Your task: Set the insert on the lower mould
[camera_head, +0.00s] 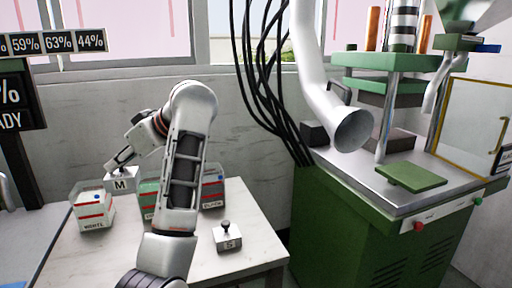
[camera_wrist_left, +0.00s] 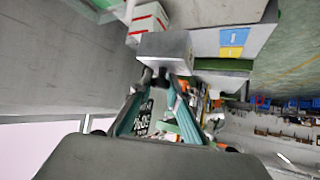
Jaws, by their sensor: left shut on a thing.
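My left gripper (camera_head: 122,162) is shut on the dark knob of a grey insert block marked M (camera_head: 121,182), at the back left of the white table. In the left wrist view the fingers (camera_wrist_left: 162,80) close on the knob under the grey block (camera_wrist_left: 160,46). I cannot tell whether the block touches the table. A second grey insert marked S (camera_head: 227,239) stands upright on the table, with a dark knob on top. A bare green plate (camera_head: 411,177), apparently the lower mould, lies on the steel bed of the green press at the right. My right gripper is not in view.
A white box with red stripes (camera_head: 93,209) stands on the table (camera_head: 250,262) at left. Green (camera_head: 148,200) and dark (camera_head: 214,190) boxes are partly behind my arm. A white duct (camera_head: 352,128) and black cables (camera_head: 270,90) hang between table and press (camera_head: 345,225).

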